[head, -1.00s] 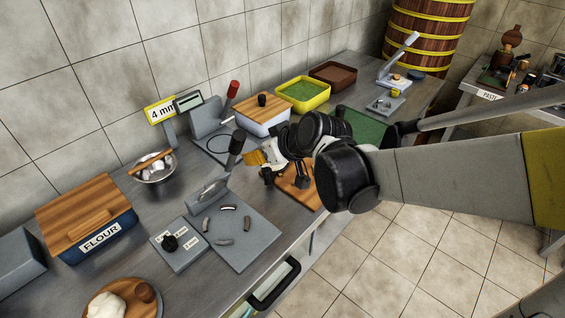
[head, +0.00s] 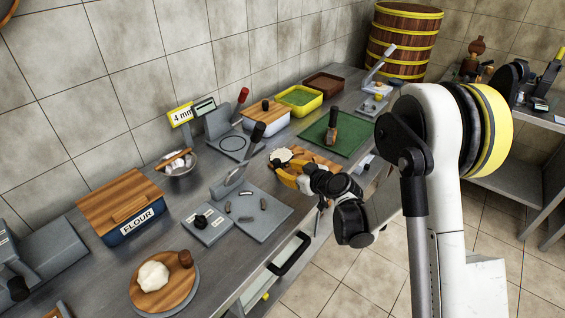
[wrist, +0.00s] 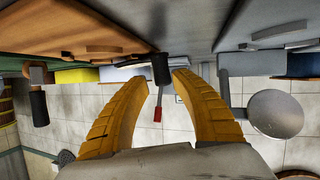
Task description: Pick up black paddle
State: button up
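My gripper (head: 284,171) has yellow fingers and reaches in over the counter, beside the wooden board (head: 322,160). In the wrist view, which looks upside down, its two fingers (wrist: 158,80) are spread apart. A short black handle (wrist: 160,68) shows in the gap between the fingertips, with a thin pale flat part beside it. This looks like the black paddle. It does not seem to be gripped, and I cannot tell how far beyond the tips it is. In the head view I cannot make the paddle out clearly; my gripper may hide it.
A grey slab (head: 270,218) with a black-handled lever (head: 257,134) stands left of my gripper. A green mat (head: 350,137) lies to the right. A pale dough disc (head: 281,154) lies just behind.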

aim_at(278, 167)
jog(key=b+x, duration=0.1)
jog(key=x, duration=0.2)
jog(key=f+b+x, duration=0.1)
jog(key=x, duration=0.2)
jog(key=shift+a+b, duration=0.1)
jog(key=shift+b, duration=0.2)
jog(key=shift+c, duration=0.4)
grip_shut()
